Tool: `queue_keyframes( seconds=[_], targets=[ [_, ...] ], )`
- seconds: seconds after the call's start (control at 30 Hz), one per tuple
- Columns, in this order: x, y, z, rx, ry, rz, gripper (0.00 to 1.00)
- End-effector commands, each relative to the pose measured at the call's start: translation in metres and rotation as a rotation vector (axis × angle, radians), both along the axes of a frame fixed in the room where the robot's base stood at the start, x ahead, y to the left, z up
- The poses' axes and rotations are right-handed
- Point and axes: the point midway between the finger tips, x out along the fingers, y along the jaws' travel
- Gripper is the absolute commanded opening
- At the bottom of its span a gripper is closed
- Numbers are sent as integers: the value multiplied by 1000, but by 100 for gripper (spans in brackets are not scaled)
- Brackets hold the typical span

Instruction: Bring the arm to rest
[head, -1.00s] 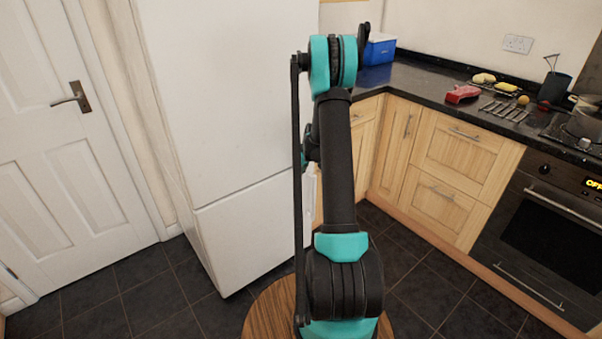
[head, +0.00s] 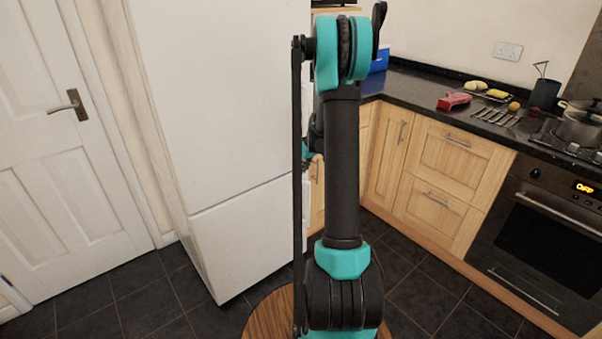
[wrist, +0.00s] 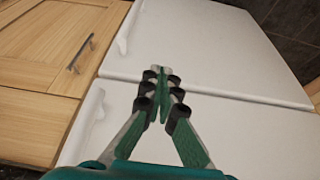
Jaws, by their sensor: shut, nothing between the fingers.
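My gripper (wrist: 161,72) shows in the wrist view with its fingertips together and nothing between them. Behind it in that view are the white fridge doors (wrist: 215,45), with wooden cabinet fronts at the left. I cannot tell how far the fingertips are from the fridge. In the head view my arm stands upright in the middle, in front of the fridge (head: 225,100). The gripper itself is hidden behind the arm there.
A white door (head: 60,180) is at the left. At the right, a dark worktop (head: 420,95) carries a red object (head: 453,101), a wire rack (head: 495,116), a dark container (head: 544,93) and a pot (head: 580,125) above the oven (head: 540,240). Dark floor tiles are clear around the cabinets.

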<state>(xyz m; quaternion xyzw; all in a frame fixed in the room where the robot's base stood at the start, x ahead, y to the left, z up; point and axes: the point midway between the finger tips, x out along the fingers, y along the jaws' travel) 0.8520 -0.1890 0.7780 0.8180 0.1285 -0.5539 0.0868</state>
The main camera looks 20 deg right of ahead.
Motion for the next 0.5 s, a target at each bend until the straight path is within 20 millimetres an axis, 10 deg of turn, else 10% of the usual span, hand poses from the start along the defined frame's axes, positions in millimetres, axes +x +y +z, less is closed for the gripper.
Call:
queue_keyframes(
  seconds=[0.27, 0.5],
  targets=[
    [-9, 6, 10, -1, 2, -5, 0],
    [-67, 48, 46, -2, 13, -58, 0]
  ],
)
